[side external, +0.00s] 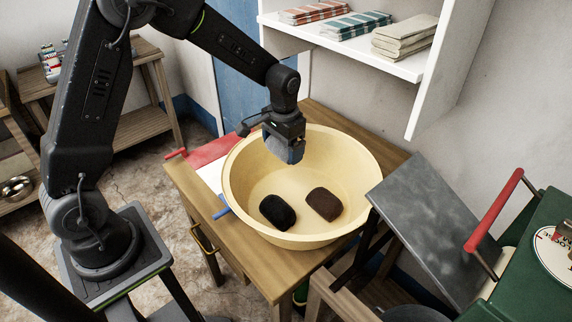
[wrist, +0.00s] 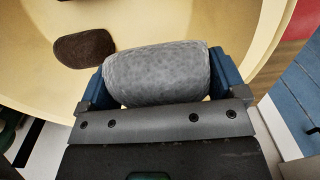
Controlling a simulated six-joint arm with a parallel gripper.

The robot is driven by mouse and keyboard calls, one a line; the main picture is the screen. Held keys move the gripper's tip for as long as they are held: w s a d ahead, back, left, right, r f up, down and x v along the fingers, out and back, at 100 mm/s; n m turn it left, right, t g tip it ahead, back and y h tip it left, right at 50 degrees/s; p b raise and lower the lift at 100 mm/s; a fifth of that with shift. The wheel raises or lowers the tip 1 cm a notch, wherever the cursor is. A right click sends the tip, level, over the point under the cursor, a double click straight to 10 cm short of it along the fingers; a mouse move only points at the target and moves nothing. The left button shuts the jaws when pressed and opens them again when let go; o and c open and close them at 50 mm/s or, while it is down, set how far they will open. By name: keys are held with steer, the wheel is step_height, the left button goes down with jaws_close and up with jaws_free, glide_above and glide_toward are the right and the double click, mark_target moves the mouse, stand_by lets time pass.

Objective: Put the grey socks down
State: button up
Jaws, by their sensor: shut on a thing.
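The grey socks (wrist: 157,75) are a rolled grey bundle held between the two blue fingers of my gripper (wrist: 160,80) in the wrist view. In the side view my gripper (side external: 287,150) is over the far left part of the large yellow basin (side external: 365,160), near its rim. Inside the basin lie a black bundle (side external: 277,212) and a dark brown bundle (side external: 323,204), apart from each other. One dark brown bundle (wrist: 84,48) shows in the wrist view.
The basin stands on a wooden table (side external: 190,190) with a red and white cloth (side external: 207,155) at its left. A white shelf (side external: 350,50) with folded cloths hangs behind. A grey slanted board (side external: 435,215) stands at the right. The basin's middle floor is clear.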

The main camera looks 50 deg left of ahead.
steer(key=shift+s+a+r, duration=0.2)
steer(key=shift+s+a, duration=0.25)
steer(key=shift+a, duration=0.05)
steer(key=shift+s+a+r, duration=0.1)
steer(key=shift+a+r, duration=0.05)
steer(key=shift+r, duration=0.05)
steer(key=r, duration=0.4)
steer(key=shift+w+a+r, duration=0.2)
steer(key=shift+a+r, duration=0.05)
steer(key=shift+a, duration=0.1)
steer(key=w+a, duration=0.2)
steer(key=a, duration=0.8)
steer(key=w+a, duration=0.3)
steer(key=a, duration=0.6)
steer(key=w+d+f, duration=0.2)
steer(key=f, duration=0.2)
steer(key=w+d+f, duration=0.3)
steer(key=f, duration=0.1)
steer(key=w+d+f, duration=0.2)
steer(key=f, duration=0.2)
steer(key=shift+w+d+f, duration=0.25)
steer(key=shift+w+d, duration=0.05)
steer(key=shift+d, duration=0.1)
steer(key=shift+f, duration=1.95)
steer(key=shift+f, duration=0.1)
